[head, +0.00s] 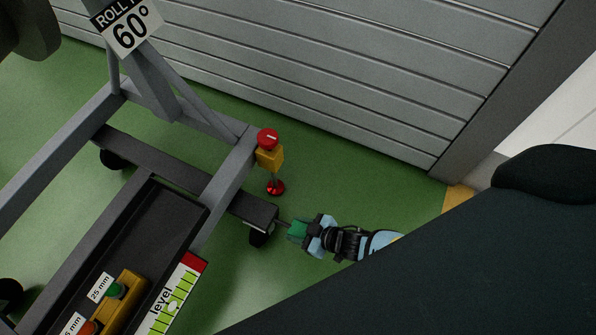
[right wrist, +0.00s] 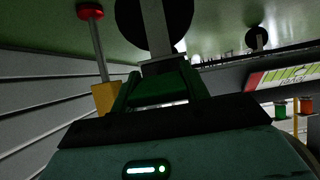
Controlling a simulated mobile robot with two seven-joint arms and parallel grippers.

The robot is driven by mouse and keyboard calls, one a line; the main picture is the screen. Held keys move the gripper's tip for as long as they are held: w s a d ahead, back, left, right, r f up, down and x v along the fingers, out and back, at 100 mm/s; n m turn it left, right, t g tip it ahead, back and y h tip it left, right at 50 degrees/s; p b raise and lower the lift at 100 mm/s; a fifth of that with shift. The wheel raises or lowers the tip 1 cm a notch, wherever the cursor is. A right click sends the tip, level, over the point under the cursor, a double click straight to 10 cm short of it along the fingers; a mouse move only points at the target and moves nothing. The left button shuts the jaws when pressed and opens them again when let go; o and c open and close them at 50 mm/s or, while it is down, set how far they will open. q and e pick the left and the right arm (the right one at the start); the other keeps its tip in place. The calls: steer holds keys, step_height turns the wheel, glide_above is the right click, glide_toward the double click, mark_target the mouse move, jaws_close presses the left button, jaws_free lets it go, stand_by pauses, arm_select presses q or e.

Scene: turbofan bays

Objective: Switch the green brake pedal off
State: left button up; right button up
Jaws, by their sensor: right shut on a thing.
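The green brake pedal (head: 298,230) sticks out on a thin stem from the corner of the grey cart frame, low beside a caster (head: 261,235). My right gripper (head: 306,231) is at the pedal, shut on it. In the right wrist view, the green pedal (right wrist: 160,90) lies between the fingers of my right gripper (right wrist: 160,100), below the dark caster wheel (right wrist: 155,22). The fingers partly hide the pedal, and its exact tilt is hard to tell. My left gripper is not in view.
A grey slatted wall (head: 330,70) runs behind. Green floor is open between.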

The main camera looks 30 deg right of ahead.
mark_target(304, 231)
steer(key=o, duration=1.4)
steer(key=p+v, duration=0.3)
steer(key=v, duration=0.4)
steer(key=shift+s+d+r+p, duration=0.2)
steer(key=shift+s+d+p, duration=0.05)
steer(key=shift+s+p, duration=0.1)
